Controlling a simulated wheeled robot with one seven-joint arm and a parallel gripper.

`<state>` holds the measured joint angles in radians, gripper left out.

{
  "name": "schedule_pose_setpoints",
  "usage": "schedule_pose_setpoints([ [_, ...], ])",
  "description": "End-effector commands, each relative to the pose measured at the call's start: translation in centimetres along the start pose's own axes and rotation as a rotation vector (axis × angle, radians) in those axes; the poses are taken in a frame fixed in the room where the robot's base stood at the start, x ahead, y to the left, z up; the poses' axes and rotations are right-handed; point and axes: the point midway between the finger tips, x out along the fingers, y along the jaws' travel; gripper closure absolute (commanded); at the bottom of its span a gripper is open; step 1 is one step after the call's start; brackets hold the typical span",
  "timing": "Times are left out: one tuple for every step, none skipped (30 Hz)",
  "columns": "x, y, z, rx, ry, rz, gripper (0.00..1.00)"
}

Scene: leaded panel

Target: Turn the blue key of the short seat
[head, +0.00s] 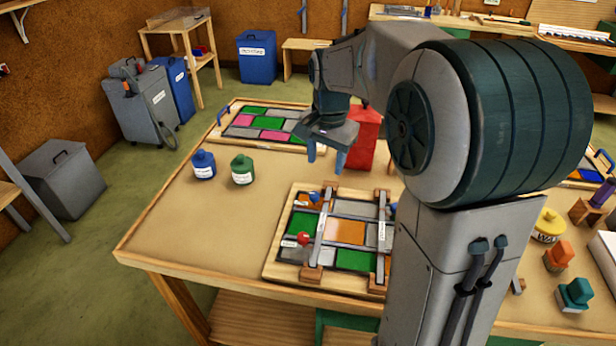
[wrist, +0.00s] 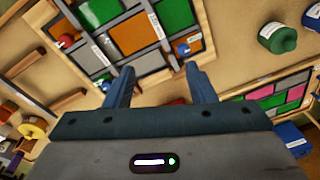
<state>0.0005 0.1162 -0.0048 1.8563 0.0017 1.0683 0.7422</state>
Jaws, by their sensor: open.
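The leaded panel (head: 270,270) lies on the table with green, orange and grey panes, crossed by metal bars. A small blue key (head: 314,197) stands near its back left corner, by an orange pane. It appears as a small blue spot in the wrist view (wrist: 183,50), ahead of the right finger. A red key (head: 303,239) stands nearer the front, at the panel's left side. My gripper (head: 326,157) is open and empty above the panel's back edge, apart from the blue key. Both fingers show in the wrist view (wrist: 158,72). Label wording is too small to read.
A blue bottle (head: 203,165) and a green bottle (head: 242,169) stand left of the panel. A red container (head: 365,138) stands behind it. Another panel (head: 262,124) lies at the table's back. The table's front left is clear. My arm hides much of the right side.

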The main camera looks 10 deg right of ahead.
Motion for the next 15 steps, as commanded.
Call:
schedule_pose_setpoints([
  [0.9,-1.1,-1.1,0.048,-0.013,0.013,0.5],
  [1.4,-1.7,-1.7,0.08,-0.019,0.018,0.5],
  [2.0,-2.4,-2.5,0.121,-0.025,0.026,0.5],
  [2.4,-2.9,-3.0,0.151,-0.03,0.032,0.5],
  [2.9,-3.4,-3.5,0.179,-0.035,0.038,0.5],
  [3.5,-4.0,-4.1,0.215,-0.04,0.046,0.5],
  [4.0,-4.4,-4.6,0.24,-0.043,0.051,0.5],
  [4.4,-4.8,-5.0,0.263,-0.046,0.056,0.5],
  [4.9,-5.2,-5.4,0.291,-0.05,0.062,0.5],
  [5.2,-5.5,-5.7,0.31,-0.052,0.066,0.5],
  [5.5,-5.7,-6.0,0.326,-0.054,0.07,0.5],
  [5.9,-6.0,-6.2,0.345,-0.056,0.074,0.5],
  [6.1,-6.2,-6.4,0.357,-0.057,0.076,0.5],
  [6.3,-6.3,-6.6,0.367,-0.058,0.078,0.5],
  [6.5,-6.4,-6.7,0.376,-0.059,0.08,0.5],
])
